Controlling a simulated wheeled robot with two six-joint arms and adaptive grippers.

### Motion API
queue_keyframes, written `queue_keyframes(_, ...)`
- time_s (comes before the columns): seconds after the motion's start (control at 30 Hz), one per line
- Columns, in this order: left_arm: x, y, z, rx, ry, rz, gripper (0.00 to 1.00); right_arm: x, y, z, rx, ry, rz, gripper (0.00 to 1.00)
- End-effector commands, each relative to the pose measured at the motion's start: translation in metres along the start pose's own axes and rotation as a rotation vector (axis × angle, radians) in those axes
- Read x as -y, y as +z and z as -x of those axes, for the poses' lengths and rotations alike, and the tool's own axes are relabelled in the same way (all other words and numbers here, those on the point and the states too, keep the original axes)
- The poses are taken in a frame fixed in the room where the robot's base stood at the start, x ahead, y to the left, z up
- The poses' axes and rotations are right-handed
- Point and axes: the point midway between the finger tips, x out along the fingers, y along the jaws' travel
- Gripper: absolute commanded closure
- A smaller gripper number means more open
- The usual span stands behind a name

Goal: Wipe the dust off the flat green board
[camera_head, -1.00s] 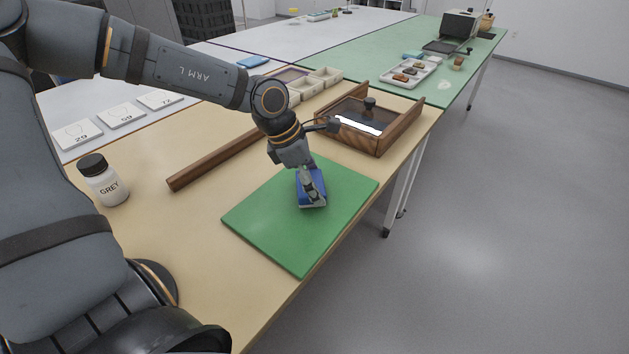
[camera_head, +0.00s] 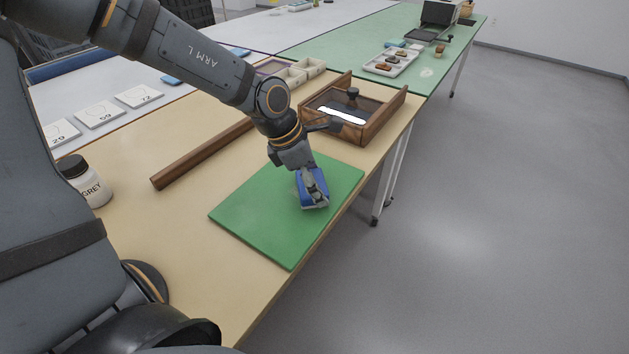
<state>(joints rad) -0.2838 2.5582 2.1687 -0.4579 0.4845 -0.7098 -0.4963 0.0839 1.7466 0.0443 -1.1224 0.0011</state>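The flat green board (camera_head: 262,218) lies on the tan bench top, near its right edge. My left gripper (camera_head: 312,187) is over the right part of the board, pointing down. It is shut on a blue block-like wiper (camera_head: 316,201), which appears to rest on the board near its right edge. The fingers and wrist hide part of the wiper and of the board. I can make out no clear dust on the visible green surface. My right gripper is not in view.
A wooden box with a dark knob (camera_head: 345,131) stands just behind the board. A long wooden bar (camera_head: 200,155) lies to its left. A bottle marked GREY (camera_head: 90,186) stands at the left. Numbered white cards (camera_head: 100,114) lie farther back. Bare bench lies left of the board.

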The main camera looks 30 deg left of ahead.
Motion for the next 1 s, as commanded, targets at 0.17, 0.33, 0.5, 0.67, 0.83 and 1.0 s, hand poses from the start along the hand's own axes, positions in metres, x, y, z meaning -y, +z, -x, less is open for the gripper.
queue_keyframes(0.17, -0.005, -0.004, 0.001, 0.006, -0.004, 0.001, 0.41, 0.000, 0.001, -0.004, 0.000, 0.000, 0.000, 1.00)
queue_keyframes(0.33, -0.018, -0.017, 0.006, 0.007, -0.001, 0.001, 0.41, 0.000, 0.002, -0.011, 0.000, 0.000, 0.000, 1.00)
queue_keyframes(0.5, -0.027, -0.025, 0.011, 0.004, 0.000, 0.000, 0.41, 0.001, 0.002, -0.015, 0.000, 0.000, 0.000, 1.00)
queue_keyframes(0.67, -0.028, -0.026, 0.013, -0.001, 0.001, 0.000, 0.41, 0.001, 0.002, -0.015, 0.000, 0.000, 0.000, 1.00)
queue_keyframes(0.83, -0.028, -0.026, 0.014, -0.001, 0.000, 0.000, 0.41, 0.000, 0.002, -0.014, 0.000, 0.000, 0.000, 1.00)
queue_keyframes(1.0, -0.028, -0.021, 0.026, 0.000, 0.001, -0.001, 0.41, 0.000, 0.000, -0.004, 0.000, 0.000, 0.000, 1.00)
